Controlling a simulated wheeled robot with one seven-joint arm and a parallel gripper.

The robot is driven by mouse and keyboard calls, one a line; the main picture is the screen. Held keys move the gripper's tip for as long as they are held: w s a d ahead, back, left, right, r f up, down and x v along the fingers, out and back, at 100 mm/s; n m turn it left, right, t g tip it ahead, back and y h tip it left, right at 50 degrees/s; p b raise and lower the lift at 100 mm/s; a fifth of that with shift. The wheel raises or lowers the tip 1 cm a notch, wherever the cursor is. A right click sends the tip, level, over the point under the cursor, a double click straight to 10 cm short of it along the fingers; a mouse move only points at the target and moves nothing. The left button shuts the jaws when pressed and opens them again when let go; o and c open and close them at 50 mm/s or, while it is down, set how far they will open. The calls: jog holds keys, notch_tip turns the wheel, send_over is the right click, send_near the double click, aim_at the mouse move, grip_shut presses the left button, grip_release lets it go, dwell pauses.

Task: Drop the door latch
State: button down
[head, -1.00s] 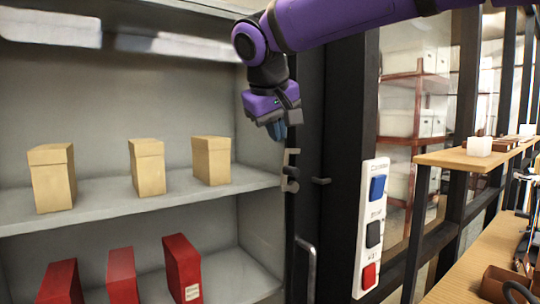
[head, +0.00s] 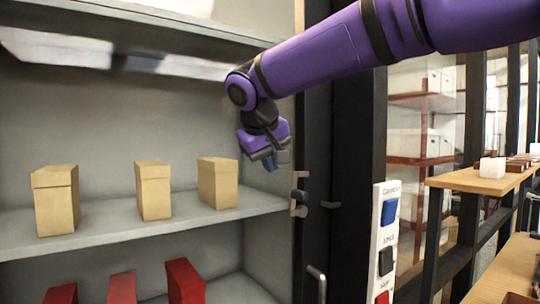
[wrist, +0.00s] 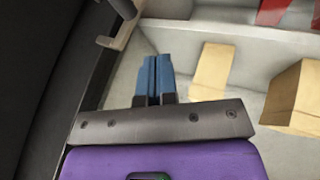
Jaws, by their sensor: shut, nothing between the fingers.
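I cannot tell for certain which piece moves. My gripper (head: 271,163), with blue fingers, is shut and empty. In the head view it appears above and left of the latch, apart from it. In the wrist view the blue fingers (wrist: 153,75) are together, and a grey metal piece (wrist: 122,9) shows at the upper left, not touching them.
Several tan boxes (head: 153,190) stand on the grey shelf (head: 110,228), with red boxes (head: 185,281) below. A grey handle (head: 317,281) is under the latch. A white switch panel (head: 382,240) and a wooden shelf (head: 465,180) are to the right.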

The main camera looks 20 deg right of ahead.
aim_at(301, 172)
jog(key=x, duration=0.6)
jog(key=shift+w+d, duration=0.1)
jog(key=shift+d, duration=0.1)
jog(key=d, duration=0.2)
jog(key=shift+w+d+f, duration=0.1)
jog(key=shift+w+d, duration=0.25)
jog(key=shift+w, duration=0.05)
jog(key=shift+w+d, duration=0.1)
jog(key=shift+d, duration=0.25)
jog(key=shift+d, duration=0.1)
jog(key=shift+w+d+r+m+g+y, duration=0.2)
jog(key=shift+d+r+g+y, duration=0.1)
jog(key=shift+d+y, duration=0.35)
jog(key=shift+w+d+r+m+g+y, duration=0.1)
jog(key=shift+w+d+r+g+y, duration=0.15)
jog(key=shift+d+y, duration=0.35)
jog(key=shift+w+d+r+y, duration=0.2)
jog(key=shift+d+r+y, duration=0.05)
jog(key=shift+d, duration=0.4)
jog(key=shift+r, duration=0.1)
